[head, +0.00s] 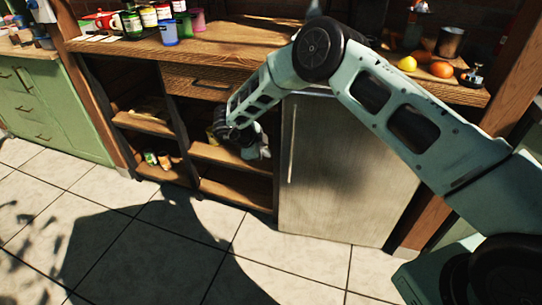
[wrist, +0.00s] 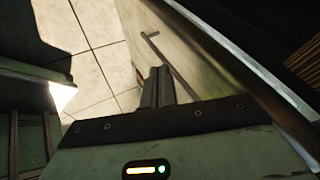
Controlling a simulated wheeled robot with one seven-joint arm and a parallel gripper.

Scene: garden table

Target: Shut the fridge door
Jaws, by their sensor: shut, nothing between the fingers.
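The fridge door (head: 335,175) is a grey upright panel under the wooden counter, with a thin vertical handle (head: 291,145) near its left edge. It looks roughly in line with the cabinet front; I cannot tell whether a small gap is left. My arm crosses in front of its top. My gripper (head: 262,152) is shut and empty, just left of the handle edge, before the open shelves. In the wrist view, my shut fingers (wrist: 157,88) point toward the pale door (wrist: 170,45) and its handle (wrist: 152,37). Contact with the door cannot be made out.
Open shelves (head: 232,157) with a few small items lie left of the fridge. The counter (head: 190,45) above carries jars and cups (head: 150,17), with fruit (head: 440,69) at the right. A green cabinet (head: 62,105) stands far left. The tiled floor (head: 190,235) in front is clear.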

